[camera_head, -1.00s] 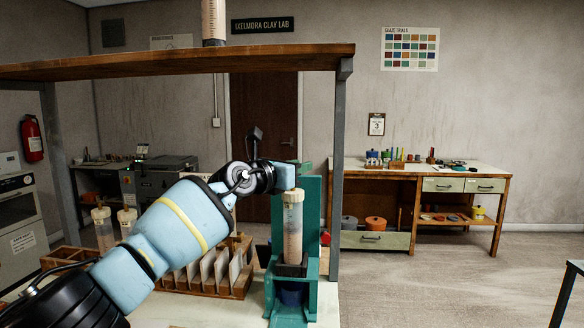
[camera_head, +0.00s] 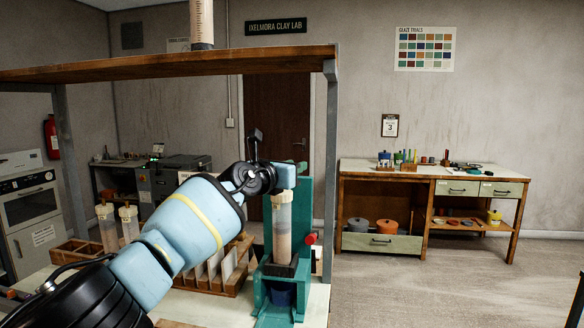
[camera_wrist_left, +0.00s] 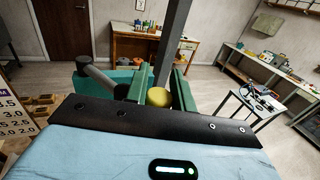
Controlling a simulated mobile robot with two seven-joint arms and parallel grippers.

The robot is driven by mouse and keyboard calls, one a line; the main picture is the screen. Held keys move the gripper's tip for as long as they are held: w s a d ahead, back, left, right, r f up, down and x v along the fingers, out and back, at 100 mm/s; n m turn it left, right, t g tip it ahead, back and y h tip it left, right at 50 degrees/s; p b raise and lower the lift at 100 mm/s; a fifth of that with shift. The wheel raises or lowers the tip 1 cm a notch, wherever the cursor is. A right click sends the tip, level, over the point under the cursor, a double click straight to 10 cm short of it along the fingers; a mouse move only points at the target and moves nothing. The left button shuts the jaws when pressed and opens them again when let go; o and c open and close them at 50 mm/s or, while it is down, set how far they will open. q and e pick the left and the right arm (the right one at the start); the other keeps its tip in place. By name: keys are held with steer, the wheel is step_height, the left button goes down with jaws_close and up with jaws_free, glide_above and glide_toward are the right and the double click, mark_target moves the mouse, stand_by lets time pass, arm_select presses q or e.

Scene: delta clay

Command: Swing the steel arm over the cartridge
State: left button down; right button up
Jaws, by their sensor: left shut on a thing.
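The cartridge (camera_head: 281,232), a clear tube of pinkish clay with a pale cap, stands upright in the teal press (camera_head: 304,215). My left gripper (camera_head: 285,178) is at its top. In the left wrist view, the green fingers of the left gripper (camera_wrist_left: 163,74) lie on both sides of a round yellow top (camera_wrist_left: 158,97), which looks like the cartridge cap; the exact contact is hidden. A grey rod with a dark round end (camera_wrist_left: 97,77), likely the steel arm, slants left of the fingers, clear of that top. Its far end is hidden. My right gripper is out of view.
A wooden rack of cards (camera_head: 225,275) and two more cartridges (camera_head: 119,223) stand left, partly behind my arm. Open floor lies to the right.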

arm_select(q)
steer(key=shift+d, duration=0.1)
stand_by(0.4)
steer(key=c, duration=1.2)
jaws_free()
steer(key=shift+d, duration=0.1)
steer(key=shift+o, duration=0.2)
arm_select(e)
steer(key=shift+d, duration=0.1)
arm_select(q)
steer(key=shift+a, duration=0.2)
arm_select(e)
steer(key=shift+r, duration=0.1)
